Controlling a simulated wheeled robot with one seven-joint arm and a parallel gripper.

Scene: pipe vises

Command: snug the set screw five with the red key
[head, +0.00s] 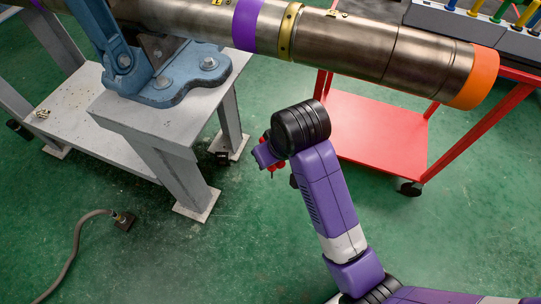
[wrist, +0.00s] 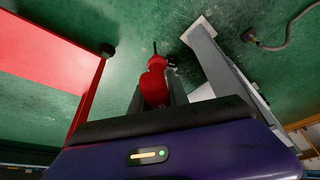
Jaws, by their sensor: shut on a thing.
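My gripper (wrist: 156,95) is shut on the red key (wrist: 154,82), whose thin dark tip points away from the fingers over the green floor. In the head view the red of the key (head: 271,166) shows in part beside my purple wrist, below the pipe and apart from it. The steel pipe (head: 370,42) runs across the top of the head view. It carries a brass ring (head: 288,30) with small screw heads, a purple band (head: 246,24) and an orange end (head: 474,78). Small yellow tags sit on the pipe; I cannot read which marks set screw five.
A blue vise (head: 165,85) on a grey steel stand (head: 150,120) holds the pipe at the left. A red cart (head: 375,140) stands at the right, with a grey rack (head: 465,22) of coloured keys on top. A hose (head: 75,240) lies on the floor.

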